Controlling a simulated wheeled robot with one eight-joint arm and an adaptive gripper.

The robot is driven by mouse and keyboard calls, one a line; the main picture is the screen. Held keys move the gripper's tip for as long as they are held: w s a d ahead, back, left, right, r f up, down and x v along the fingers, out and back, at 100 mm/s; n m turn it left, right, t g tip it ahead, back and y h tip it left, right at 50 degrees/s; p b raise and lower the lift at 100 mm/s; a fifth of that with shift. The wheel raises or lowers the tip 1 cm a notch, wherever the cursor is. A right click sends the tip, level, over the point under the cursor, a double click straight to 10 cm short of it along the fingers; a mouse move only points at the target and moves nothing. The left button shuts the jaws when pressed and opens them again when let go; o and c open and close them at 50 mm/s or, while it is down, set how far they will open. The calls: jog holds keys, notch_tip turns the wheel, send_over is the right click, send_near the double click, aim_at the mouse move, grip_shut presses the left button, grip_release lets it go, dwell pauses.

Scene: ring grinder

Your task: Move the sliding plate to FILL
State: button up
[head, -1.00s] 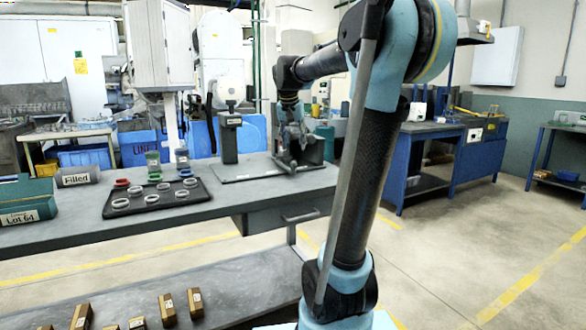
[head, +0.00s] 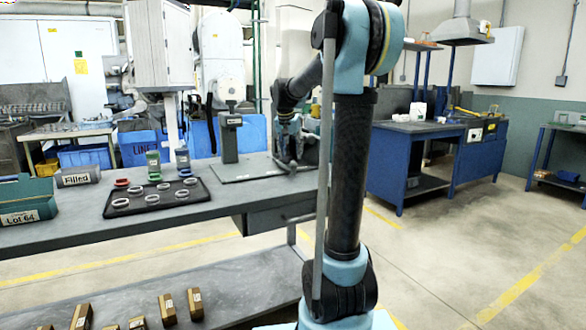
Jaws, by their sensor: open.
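A machine with a dark upright column (head: 229,140) stands on a flat grey base plate (head: 228,174) at the right part of the bench. I cannot make out which part is the sliding plate, and no FILL mark is readable. My gripper (head: 291,164) is at the right end of this base plate, right of the column. It points down and is open. It looks empty, but its fingers are small and dark here. I cannot tell whether it touches anything. It hides part of what lies behind it.
A black tray (head: 188,205) with several pale rings lies on the grey bench (head: 80,229). Red, green and blue-grey pieces stand behind it. A container marked "Filled" (head: 76,177) and a teal box marked "Lot 64" (head: 28,200) are at left. Several brown blocks lie on the lower shelf.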

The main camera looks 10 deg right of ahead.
aim_at(293, 161)
jog(key=x, duration=0.8)
grip_shut()
